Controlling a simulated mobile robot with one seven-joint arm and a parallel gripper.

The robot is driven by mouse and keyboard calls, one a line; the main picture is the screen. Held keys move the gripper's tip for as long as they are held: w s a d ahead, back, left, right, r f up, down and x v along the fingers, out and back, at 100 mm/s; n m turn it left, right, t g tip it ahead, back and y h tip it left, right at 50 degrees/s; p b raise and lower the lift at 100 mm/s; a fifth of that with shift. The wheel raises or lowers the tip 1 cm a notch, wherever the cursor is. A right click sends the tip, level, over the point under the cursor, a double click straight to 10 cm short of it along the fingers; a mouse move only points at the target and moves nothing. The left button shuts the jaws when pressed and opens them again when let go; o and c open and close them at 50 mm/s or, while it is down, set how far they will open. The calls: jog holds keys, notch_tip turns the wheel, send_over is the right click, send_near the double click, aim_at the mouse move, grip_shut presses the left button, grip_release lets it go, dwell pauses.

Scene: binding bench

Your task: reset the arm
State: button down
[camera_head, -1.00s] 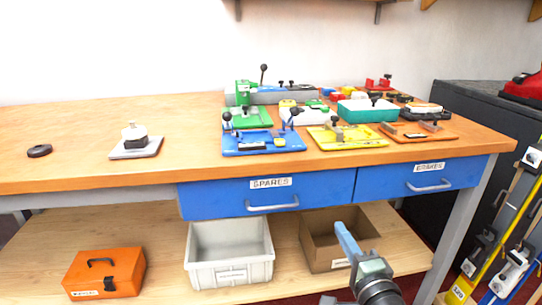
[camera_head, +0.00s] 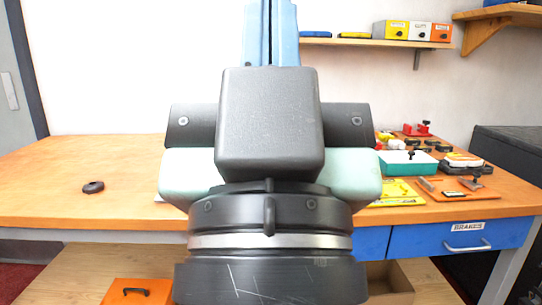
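My gripper (camera_head: 270,35) rises in the middle of the head view, close to the camera, with its blue fingers pointing up against the wall. The two fingers lie side by side with only a narrow dark line between them, and I see nothing held. Their tips are cut off by the top edge. My wrist hides the centre of the workbench (camera_head: 60,185) and much of what stands there.
A black ring-shaped piece (camera_head: 93,187) lies on the left of the bench. At right are a teal tray (camera_head: 408,162), a yellow plate (camera_head: 398,195) and an orange plate (camera_head: 458,190). A wall shelf (camera_head: 375,43) holds small boxes. An orange case (camera_head: 125,292) is below.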

notch_tip(320, 180, up, 32)
jog(key=p, duration=2.9)
jog(key=shift+p, duration=0.35)
